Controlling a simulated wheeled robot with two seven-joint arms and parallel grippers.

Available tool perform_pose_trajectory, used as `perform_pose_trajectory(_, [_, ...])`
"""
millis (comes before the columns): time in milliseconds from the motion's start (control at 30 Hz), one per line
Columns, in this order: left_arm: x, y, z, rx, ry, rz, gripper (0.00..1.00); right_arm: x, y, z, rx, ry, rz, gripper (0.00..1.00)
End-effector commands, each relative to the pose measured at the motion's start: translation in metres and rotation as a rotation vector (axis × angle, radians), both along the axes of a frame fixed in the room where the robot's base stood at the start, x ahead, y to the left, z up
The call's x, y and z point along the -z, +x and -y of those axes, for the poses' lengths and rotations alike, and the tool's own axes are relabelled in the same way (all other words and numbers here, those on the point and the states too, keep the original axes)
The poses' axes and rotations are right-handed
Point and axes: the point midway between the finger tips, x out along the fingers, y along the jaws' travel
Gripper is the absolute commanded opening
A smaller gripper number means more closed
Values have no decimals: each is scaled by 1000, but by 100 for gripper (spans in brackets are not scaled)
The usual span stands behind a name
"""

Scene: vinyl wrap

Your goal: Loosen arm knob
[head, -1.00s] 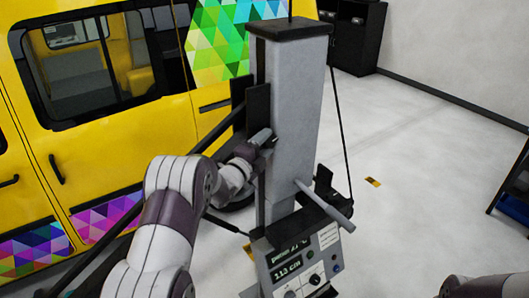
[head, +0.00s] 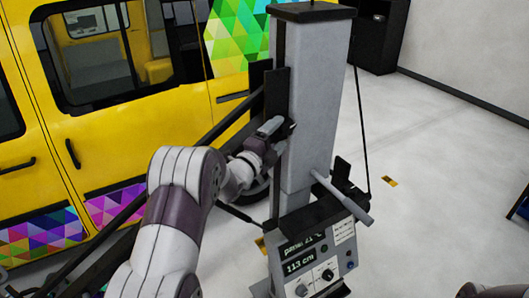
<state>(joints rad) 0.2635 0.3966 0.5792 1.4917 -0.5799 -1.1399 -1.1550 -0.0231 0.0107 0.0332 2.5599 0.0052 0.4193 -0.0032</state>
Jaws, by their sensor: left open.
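A tall grey column machine (head: 312,105) stands in the middle of the head view, with a control panel (head: 307,262) whose display reads 113 cm. A long black arm (head: 225,125) runs from the column down to the left. My left gripper (head: 283,127) is at the column's left side, close to the black brackets where that arm meets it. It is open, but its fingertips are small and partly hidden. I cannot make out the arm knob clearly; it may be hidden by the gripper or bracket. My right gripper is out of view.
A yellow van (head: 110,150) with coloured triangle graphics stands behind on the left. A grey bar handle (head: 343,198) sticks out from the column's front right. A black cabinet (head: 378,35) is at the back. The pale floor (head: 450,170) on the right is mostly clear.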

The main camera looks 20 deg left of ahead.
Motion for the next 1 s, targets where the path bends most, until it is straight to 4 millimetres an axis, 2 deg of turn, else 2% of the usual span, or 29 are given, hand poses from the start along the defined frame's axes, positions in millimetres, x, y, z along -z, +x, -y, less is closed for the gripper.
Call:
perform_pose_trajectory(33, [10,-12,-4,-2,1,0,80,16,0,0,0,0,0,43])
perform_pose_trajectory(100, [13,-31,-9,-3,1,2,80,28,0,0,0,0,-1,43])
perform_pose_trajectory(200, [16,-57,-16,-3,2,2,80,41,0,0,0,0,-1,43])
perform_pose_trajectory(333, [18,-82,-23,-1,1,1,80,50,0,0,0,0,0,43])
perform_pose_trajectory(500, [17,-95,-26,0,1,-1,80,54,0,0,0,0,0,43])
perform_pose_trajectory(767, [16,-96,-25,2,1,-1,80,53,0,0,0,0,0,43])
perform_pose_trajectory(867, [23,-92,-3,47,-1,-4,80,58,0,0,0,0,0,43])
perform_pose_trajectory(967, [30,-84,65,183,2,9,80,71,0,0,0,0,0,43])
perform_pose_trajectory(1000, [24,-79,99,229,-22,36,80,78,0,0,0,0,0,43])
